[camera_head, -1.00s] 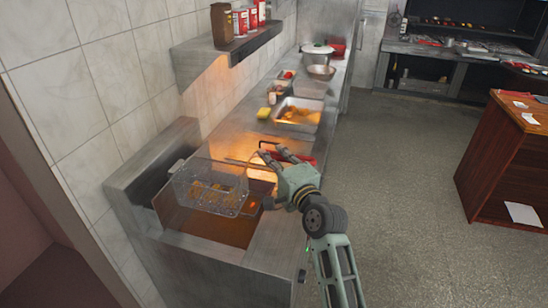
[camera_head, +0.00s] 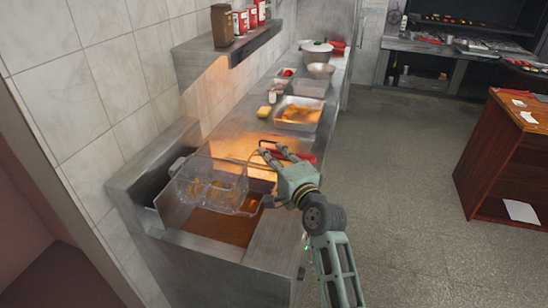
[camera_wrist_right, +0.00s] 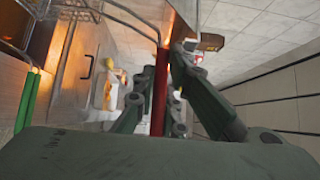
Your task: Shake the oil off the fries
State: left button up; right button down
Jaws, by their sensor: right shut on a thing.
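The wire fry basket (camera_head: 204,166) hangs tilted over the fryer at the left of the head view. Golden fries (camera_head: 212,190) lie inside it. Brown oil (camera_head: 222,226) shows in the vat below. My right gripper (camera_head: 276,152) is to the right of the basket. In the right wrist view it is shut on the basket's red handle (camera_wrist_right: 160,92), and part of the basket's wire frame (camera_wrist_right: 72,12) shows at the top left. The exact gap between basket and oil is hard to tell. My left gripper is not in view.
A shelf (camera_head: 215,52) is on the tiled wall above. Open floor (camera_head: 400,200) lies to the right, before a wooden counter (camera_head: 500,165).

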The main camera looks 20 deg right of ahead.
jog(key=shift+w+f+p, duration=0.1)
jog(key=shift+f+p, duration=0.25)
jog(key=shift+r, duration=0.4)
notch_tip(320, 180, down, 2)
jog(key=shift+f+b, duration=0.15)
jog(key=shift+b, duration=0.45)
dwell(0.8)
